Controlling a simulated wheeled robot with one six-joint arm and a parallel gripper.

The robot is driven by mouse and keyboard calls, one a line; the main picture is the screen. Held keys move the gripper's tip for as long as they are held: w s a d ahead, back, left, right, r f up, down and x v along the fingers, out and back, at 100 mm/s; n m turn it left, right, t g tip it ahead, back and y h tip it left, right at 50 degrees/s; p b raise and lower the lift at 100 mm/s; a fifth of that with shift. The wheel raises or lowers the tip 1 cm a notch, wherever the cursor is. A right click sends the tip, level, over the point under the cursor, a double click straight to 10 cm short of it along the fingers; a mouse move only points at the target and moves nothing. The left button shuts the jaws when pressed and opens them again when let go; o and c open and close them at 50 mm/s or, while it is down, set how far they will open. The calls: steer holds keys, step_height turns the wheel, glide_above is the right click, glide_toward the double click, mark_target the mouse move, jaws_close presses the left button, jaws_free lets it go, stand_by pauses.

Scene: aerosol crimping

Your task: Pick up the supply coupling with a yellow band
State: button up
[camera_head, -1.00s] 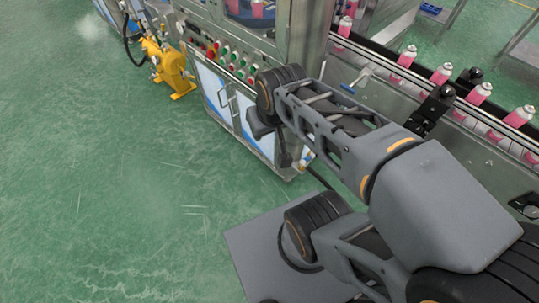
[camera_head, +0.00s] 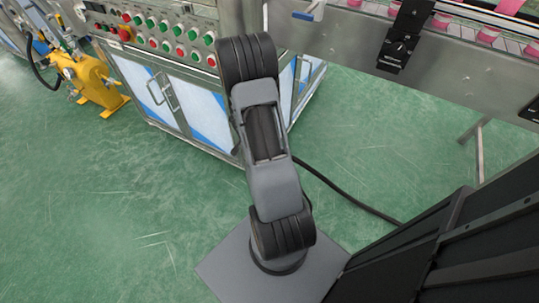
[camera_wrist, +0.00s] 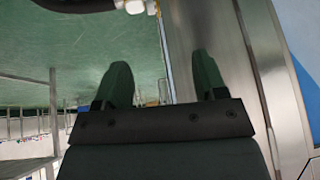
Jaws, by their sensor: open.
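My gripper (camera_wrist: 163,78) shows in the wrist view with its two dark fingers apart and nothing between them. A black hose with a bright metal fitting (camera_wrist: 134,6) enters at the top edge of the wrist view, beyond the fingertips. A little yellow shows beside the fitting, but it is cut off by the frame, so I cannot tell whether this is the yellow-banded supply coupling. In the head view my arm covers the gripper, and I cannot make out the coupling.
A steel cabinet (camera_head: 165,103) with a button panel (camera_head: 160,38) stands close to my arm. Its metal edge (camera_wrist: 270,75) runs along the right finger. A yellow machine (camera_head: 97,85) stands at left. A black hose (camera_head: 350,198) lies on the floor. Open green floor is at lower left.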

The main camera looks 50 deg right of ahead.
steer(key=shift+m+g, duration=0.4)
steer(key=shift+g, duration=0.2)
steer(key=shift+s+b+x, duration=0.45)
steer(key=shift+b+x, duration=0.95)
steer(key=shift+x, duration=1.5)
steer(key=shift+s+b+x, duration=0.45)
steer(key=shift+b+x, duration=0.95)
steer(key=shift+x, duration=1.55)
steer(key=shift+s+b+x, duration=0.45)
steer(key=shift+b+x, duration=0.95)
steer(key=shift+x, duration=1.5)
steer(key=shift+d, duration=0.15)
steer(key=shift+c, duration=0.4)
steer(key=c, duration=1.1)
